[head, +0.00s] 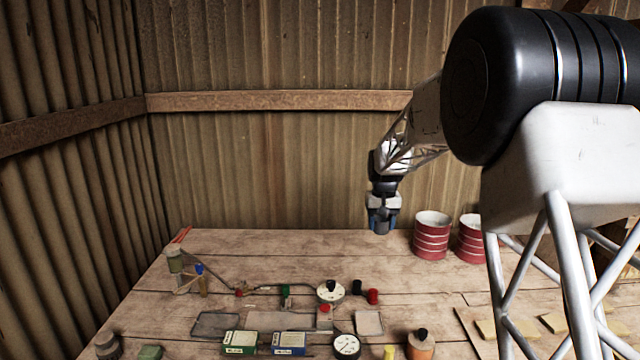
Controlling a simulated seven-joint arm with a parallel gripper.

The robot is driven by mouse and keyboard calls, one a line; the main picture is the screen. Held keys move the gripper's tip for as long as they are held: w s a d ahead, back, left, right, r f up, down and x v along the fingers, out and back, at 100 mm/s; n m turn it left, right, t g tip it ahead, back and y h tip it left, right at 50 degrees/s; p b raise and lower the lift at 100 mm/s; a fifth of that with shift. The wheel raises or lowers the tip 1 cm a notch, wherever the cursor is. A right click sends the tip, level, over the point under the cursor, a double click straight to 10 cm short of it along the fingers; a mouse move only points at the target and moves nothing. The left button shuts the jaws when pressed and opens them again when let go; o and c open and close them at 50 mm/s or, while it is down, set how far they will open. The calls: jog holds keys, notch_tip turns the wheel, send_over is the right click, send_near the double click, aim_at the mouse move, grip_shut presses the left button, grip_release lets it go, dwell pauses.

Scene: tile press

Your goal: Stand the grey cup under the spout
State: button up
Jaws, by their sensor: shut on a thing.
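My gripper (382,227) hangs fingers down near the back of the table, left of the red-banded tins. It is shut on a small dark grey thing, mostly hidden between the blue fingers; I cannot tell for sure that it is the grey cup. A grey-brown round pot (107,346) stands at the front left corner of the table, cut by the frame edge.
Two red-banded tins (432,236) (470,238) stand at the back right. A press with a long lever and round white part (330,291), small boxes (240,343) (290,343), a dial gauge (346,345) and an orange jar (420,345) crowd the front.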

jog(key=shift+a, duration=0.1)
jog(key=s+a+f+m, duration=0.25)
jog(key=s+a, duration=0.45)
jog(key=a, duration=0.6)
jog(key=s+a+f+m, duration=0.2)
jog(key=s+a+f, duration=0.3)
jog(key=a, duration=0.7)
jog(key=s+a+f+m, duration=0.2)
jog(key=s+a, duration=0.6)
jog(key=a, duration=0.5)
jog(key=s+a+f, duration=0.1)
jog(key=s+a, duration=0.2)
jog(key=s, duration=0.1)
jog(key=s+a+f+m, duration=0.1)
jog(key=s+a+f, duration=0.1)
jog(key=s+a, duration=0.1)
jog(key=s+a+f+m, duration=0.1)
jog(key=s+a, duration=0.2)
jog(key=s, duration=0.2)
jog(key=shift+s+a+f+m, duration=0.2)
jog(key=shift+s+a+m, duration=0.1)
jog(key=shift+a, duration=0.1)
jog(key=shift+w, duration=0.1)
send_over(175, 328)
jog(key=shift+w+a+f, duration=0.1)
jog(key=shift+a+f, duration=0.05)
jog(key=shift+f, duration=0.6)
jog(key=shift+f, duration=1.75)
jog(key=shift+f, duration=0.15)
